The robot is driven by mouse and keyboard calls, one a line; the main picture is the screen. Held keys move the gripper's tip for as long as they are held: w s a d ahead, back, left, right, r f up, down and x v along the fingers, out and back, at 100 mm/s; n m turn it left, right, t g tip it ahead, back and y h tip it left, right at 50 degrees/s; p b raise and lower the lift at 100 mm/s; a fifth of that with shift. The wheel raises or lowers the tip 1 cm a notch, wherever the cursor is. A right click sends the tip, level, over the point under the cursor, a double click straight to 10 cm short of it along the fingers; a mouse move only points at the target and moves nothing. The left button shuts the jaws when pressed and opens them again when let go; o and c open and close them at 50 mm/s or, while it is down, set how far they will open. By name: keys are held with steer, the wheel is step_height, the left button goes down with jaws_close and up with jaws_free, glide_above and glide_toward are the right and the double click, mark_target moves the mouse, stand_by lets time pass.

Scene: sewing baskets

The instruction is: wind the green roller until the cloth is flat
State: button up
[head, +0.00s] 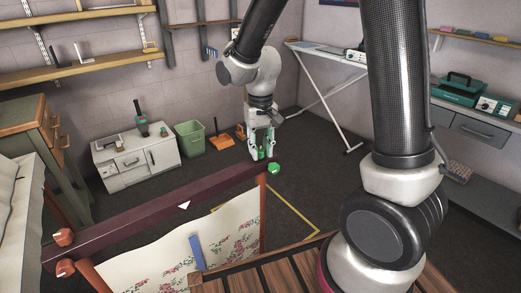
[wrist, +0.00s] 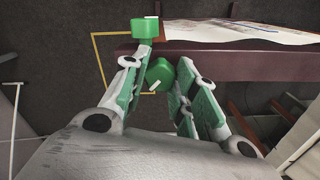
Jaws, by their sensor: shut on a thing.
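A dark maroon bar (head: 165,210) runs across the frame, with a white triangle mark on it. At its right end are two green knobs: a nearer one (head: 274,168) stands free, and a farther one (wrist: 158,72) sits between my fingers. My gripper (head: 262,148) comes down from above and is shut on that farther knob, which the fingers partly hide in the head view. The free knob also shows in the wrist view (wrist: 144,28). The pale floral cloth (head: 150,262) hangs below the bar with a wavy, slack upper edge.
Two orange knobs (head: 64,238) are at the frame's left end. A blue strip (head: 196,252) lies against the cloth. A slatted wooden surface (head: 265,280) is in front.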

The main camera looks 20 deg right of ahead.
steer(key=shift+m, duration=0.4)
steer(key=o, duration=0.7)
steer(key=shift+m, duration=0.3)
steer(key=shift+r, duration=3)
